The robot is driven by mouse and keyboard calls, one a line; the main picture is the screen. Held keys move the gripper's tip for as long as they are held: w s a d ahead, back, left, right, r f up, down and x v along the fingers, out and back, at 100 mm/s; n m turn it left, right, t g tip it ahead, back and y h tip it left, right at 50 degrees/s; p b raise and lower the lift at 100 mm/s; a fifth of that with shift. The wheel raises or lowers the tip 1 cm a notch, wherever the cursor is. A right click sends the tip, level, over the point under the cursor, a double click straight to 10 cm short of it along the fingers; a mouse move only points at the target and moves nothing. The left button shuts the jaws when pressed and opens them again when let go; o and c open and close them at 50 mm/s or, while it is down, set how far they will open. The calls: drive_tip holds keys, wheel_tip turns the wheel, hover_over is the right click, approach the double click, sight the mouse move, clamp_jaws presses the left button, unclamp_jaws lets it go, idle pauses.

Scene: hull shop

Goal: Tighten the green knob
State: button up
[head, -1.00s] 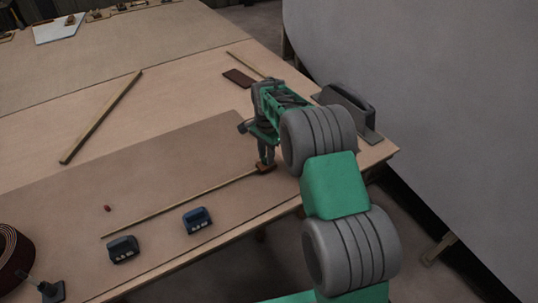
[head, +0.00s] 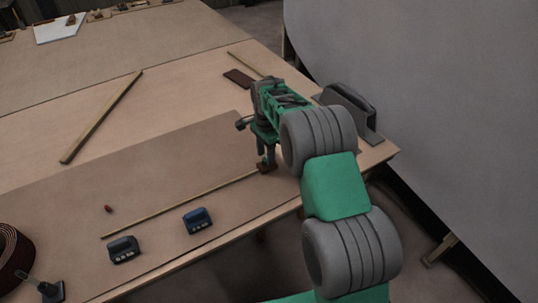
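My gripper (head: 266,163) points down at the near right part of the workbench, at the right end of a thin wooden strip (head: 180,206). Its fingertips are at a small brown block (head: 267,169) there; I cannot tell whether they touch it. The fingers are small and dark, and I cannot tell whether they are open or shut. I cannot make out a green knob; it may be hidden by the gripper or the green and grey arm.
A blue block-like tool (head: 197,220) and a black one (head: 123,250) lie near the front edge. A dark red coil (head: 14,258) is at the left. A grey fixture (head: 352,112) stands right of my gripper, before a large grey hull (head: 430,100).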

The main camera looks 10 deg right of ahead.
drive_tip(key=shift+o, duration=1)
drive_tip(key=shift+s+d+f, duration=0.1)
drive_tip(key=shift+d, duration=0.05)
wheel_tip(320, 180, up, 8)
drive_tip(key=shift+f+b, duration=0.1)
drive_tip(key=shift+b, duration=0.2)
